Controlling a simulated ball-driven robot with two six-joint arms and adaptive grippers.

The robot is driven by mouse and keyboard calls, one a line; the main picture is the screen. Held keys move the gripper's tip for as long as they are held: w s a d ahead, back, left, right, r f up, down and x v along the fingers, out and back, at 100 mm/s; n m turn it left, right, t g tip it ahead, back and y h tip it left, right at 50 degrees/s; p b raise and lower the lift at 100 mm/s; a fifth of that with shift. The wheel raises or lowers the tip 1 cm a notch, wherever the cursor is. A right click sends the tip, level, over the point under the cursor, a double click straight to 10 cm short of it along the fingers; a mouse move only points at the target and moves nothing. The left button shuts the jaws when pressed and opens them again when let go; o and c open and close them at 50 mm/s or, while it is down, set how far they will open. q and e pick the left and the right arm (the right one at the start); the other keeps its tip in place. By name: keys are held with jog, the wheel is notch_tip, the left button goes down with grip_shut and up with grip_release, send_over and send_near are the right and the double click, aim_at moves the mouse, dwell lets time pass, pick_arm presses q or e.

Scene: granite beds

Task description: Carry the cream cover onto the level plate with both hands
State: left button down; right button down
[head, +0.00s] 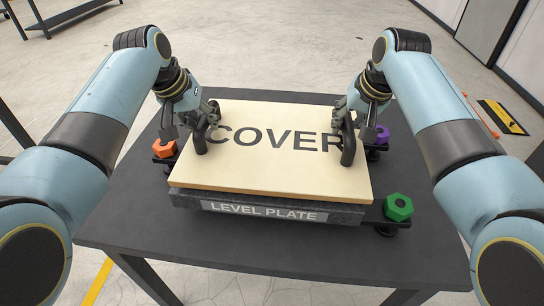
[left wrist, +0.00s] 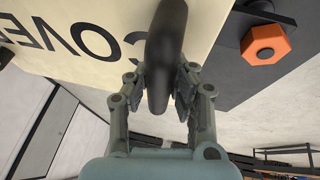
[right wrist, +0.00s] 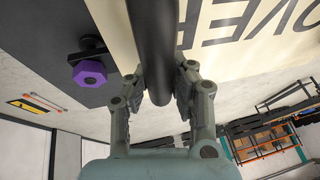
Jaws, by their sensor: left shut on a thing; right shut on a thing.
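The cream cover (head: 270,165), marked COVER, lies flat over the dark level plate (head: 350,214), whose labelled front face shows below it. I cannot tell whether the cover touches the plate or hovers just above it. My left gripper (head: 207,122) is shut on the cover's left black handle (head: 200,143); the handle also shows between the fingers in the left wrist view (left wrist: 167,45). My right gripper (head: 347,112) is shut on the right black handle (head: 348,150), also seen in the right wrist view (right wrist: 153,40). Most of the plate's top is hidden under the cover.
An orange hex knob (head: 165,149), a purple knob (head: 381,134) and a green knob (head: 398,207) stand on black feet around the plate. The dark table (head: 270,258) is bare at the front and sides. A yellow-marked floor patch (head: 503,117) lies at right.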

pick_arm(q)
jog(key=shift+a+f+b, duration=0.15)
jog(key=shift+f+b, duration=0.35)
jog(key=shift+f, duration=0.2)
pick_arm(e)
jog(key=shift+w+d+f, duration=0.1)
jog(key=shift+d+f, duration=0.05)
jog(key=shift+f, duration=0.5)
pick_arm(q)
jog(key=c, duration=1.5)
grip_release()
pick_arm(e)
jog(key=c, duration=1.5)
grip_release()
pick_arm(q)
jog(key=o, duration=0.3)
jog(key=shift+s+r, duration=0.1)
pick_arm(e)
jog(key=o, duration=0.3)
jog(key=shift+r, duration=0.1)
pick_arm(q)
jog(key=v, duration=1.2)
pick_arm(e)
jog(key=v, duration=1.2)
